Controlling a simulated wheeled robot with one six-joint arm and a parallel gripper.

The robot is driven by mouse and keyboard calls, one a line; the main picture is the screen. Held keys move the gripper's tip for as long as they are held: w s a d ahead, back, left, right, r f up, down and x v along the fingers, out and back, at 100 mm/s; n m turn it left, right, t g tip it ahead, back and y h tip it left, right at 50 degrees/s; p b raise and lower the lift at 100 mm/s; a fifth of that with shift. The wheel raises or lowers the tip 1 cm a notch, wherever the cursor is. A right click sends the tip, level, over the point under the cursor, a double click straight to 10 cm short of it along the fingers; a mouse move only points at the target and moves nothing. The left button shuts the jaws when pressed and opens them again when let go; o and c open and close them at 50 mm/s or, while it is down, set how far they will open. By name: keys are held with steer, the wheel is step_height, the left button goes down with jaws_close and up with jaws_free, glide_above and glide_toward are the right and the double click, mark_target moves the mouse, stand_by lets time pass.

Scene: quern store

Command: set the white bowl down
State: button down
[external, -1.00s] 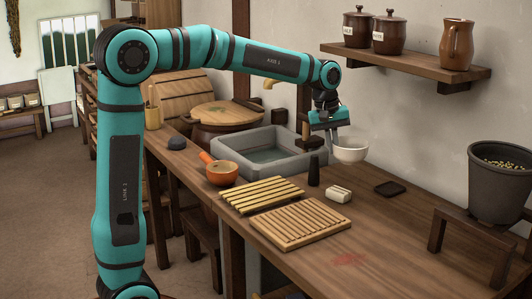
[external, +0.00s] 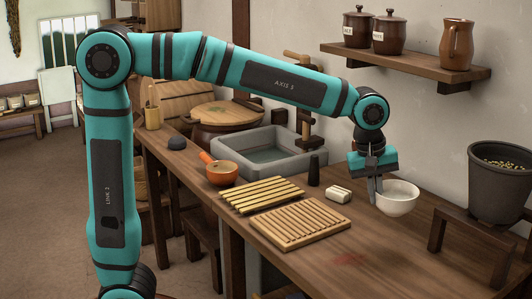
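The white bowl (external: 399,199) is upright at the right part of the wooden counter. My gripper (external: 376,192) points down at the bowl's left rim, its fingers close together and pinching the rim. The bowl hides the spot where a small dark square pad showed earlier. I cannot tell whether the bowl's base touches the counter or hangs just above it.
A white block (external: 338,194) and a dark peg (external: 314,169) stand left of the bowl. Slatted racks (external: 300,224), an orange pan (external: 222,173) and a stone basin (external: 268,152) lie farther left. A wooden stand (external: 470,240) and grey bucket (external: 500,185) are right. The front counter is clear.

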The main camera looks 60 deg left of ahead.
steer(key=s+d, duration=0.9)
steer(key=d, duration=0.1)
steer(key=shift+w+d+f, duration=0.1)
steer(key=shift+f, duration=2.55)
steer(key=shift+w+d+f, duration=0.1)
steer(key=shift+f, duration=2.55)
steer(key=c, duration=1.6)
jaws_free()
steer(key=shift+f, duration=0.1)
steer(key=r, duration=0.4)
steer(key=s+a+r, duration=0.1)
steer(key=r, duration=0.3)
steer(key=s+r, duration=0.1)
steer(key=r, duration=0.3)
steer(key=shift+a, duration=0.2)
